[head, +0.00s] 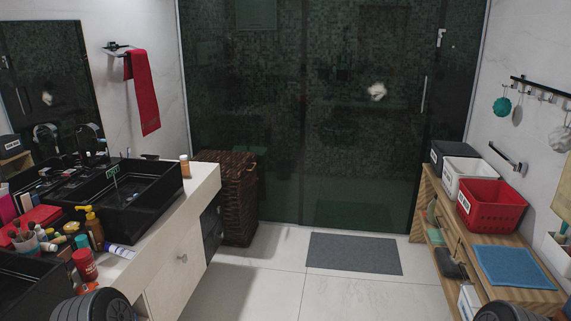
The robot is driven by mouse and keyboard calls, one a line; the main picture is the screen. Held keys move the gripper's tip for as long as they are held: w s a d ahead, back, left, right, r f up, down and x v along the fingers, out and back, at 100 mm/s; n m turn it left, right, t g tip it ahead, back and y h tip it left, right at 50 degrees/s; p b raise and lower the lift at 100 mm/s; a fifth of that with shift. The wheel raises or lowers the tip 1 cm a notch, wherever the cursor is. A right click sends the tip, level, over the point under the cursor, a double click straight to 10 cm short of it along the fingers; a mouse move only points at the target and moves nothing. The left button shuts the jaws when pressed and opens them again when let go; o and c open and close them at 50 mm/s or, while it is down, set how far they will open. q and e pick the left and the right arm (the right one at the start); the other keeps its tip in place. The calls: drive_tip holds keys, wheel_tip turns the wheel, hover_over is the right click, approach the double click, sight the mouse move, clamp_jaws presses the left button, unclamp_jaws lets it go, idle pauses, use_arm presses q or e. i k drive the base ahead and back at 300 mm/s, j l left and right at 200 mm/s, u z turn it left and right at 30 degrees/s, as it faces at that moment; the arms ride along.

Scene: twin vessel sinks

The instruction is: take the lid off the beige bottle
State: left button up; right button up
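A small bottle (184,168) stands upright at the far end of the white counter, right of the far black sink. It looks orange-tan with a paler top; at this size I cannot tell whether it is the beige bottle. Other bottles crowd the near counter between the two sinks: an amber bottle with a yellow pump (94,230), a red bottle with a teal cap (84,264) and several small yellowish ones. Neither of my grippers shows; only dark rounded parts of my arms appear at the bottom left and bottom right edges.
The white counter (203,183) carries the far black sink (135,215) and a near black sink (25,285). A wicker basket (238,200) stands past the counter. A wooden bench (470,247) with a red basket (490,206) is at right. The floor between is clear, with a grey mat (354,254).

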sight(184, 165)
drive_tip(key=i+l, duration=0.1)
drive_tip(key=i, duration=1)
drive_tip(key=i+u, duration=0.1)
drive_tip(key=i, duration=1)
drive_tip(key=i+l+u, duration=0.1)
drive_tip(key=i+u, duration=0.35)
drive_tip(key=i+l+u, duration=0.25)
drive_tip(key=u, duration=0.2)
drive_tip(key=i+l+u, duration=0.65)
drive_tip(key=l+u, duration=0.25)
drive_tip(key=i+l+u, duration=0.15)
drive_tip(key=l+u, duration=0.3)
drive_tip(key=i+l+u, duration=0.1)
drive_tip(key=l+u, duration=0.25)
drive_tip(key=l, duration=0.2)
drive_tip(key=l+u, duration=0.35)
drive_tip(key=l, duration=0.15)
drive_tip(key=l+u, duration=0.3)
drive_tip(key=l, duration=0.25)
